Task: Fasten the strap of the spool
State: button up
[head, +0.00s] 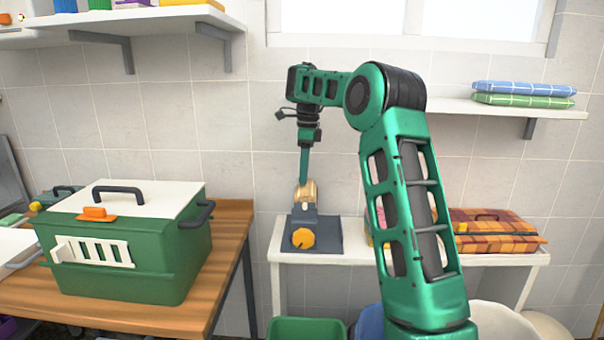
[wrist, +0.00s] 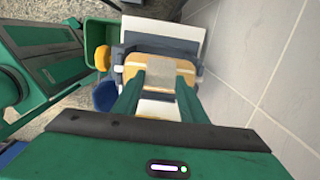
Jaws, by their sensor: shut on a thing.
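The tan spool (head: 307,191) sits on a dark grey base (head: 328,235) with an orange knob (head: 303,238), on the white shelf table against the wall. In the wrist view, the spool (wrist: 138,73) lies across the base, with a grey strap (wrist: 162,73) over its middle. My gripper (head: 303,177) points down at the spool from above. In the wrist view, my gripper's green fingers (wrist: 161,90) close in on either side of the strap and are shut on it. The strap's far end and any fastener are hidden.
A green carrier (head: 130,245) with a white lid stands on the wooden table at left. An orange plaid case (head: 495,232) lies at the table's right. A green bin (head: 305,328) stands below. The wall is close behind the spool.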

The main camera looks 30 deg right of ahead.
jog(key=shift+s+d+f+t+y, duration=0.35)
jog(key=shift+d+f+t+y, duration=0.15)
jog(key=shift+d+y, duration=0.25)
jog(key=shift+s+d+y, duration=0.1)
jog(key=shift+y, duration=0.15)
jog(key=shift+s+d+f+t+y, duration=0.1)
jog(key=shift+t+y, duration=0.4)
jog(key=o, duration=1.1)
jog(key=v, duration=1.1)
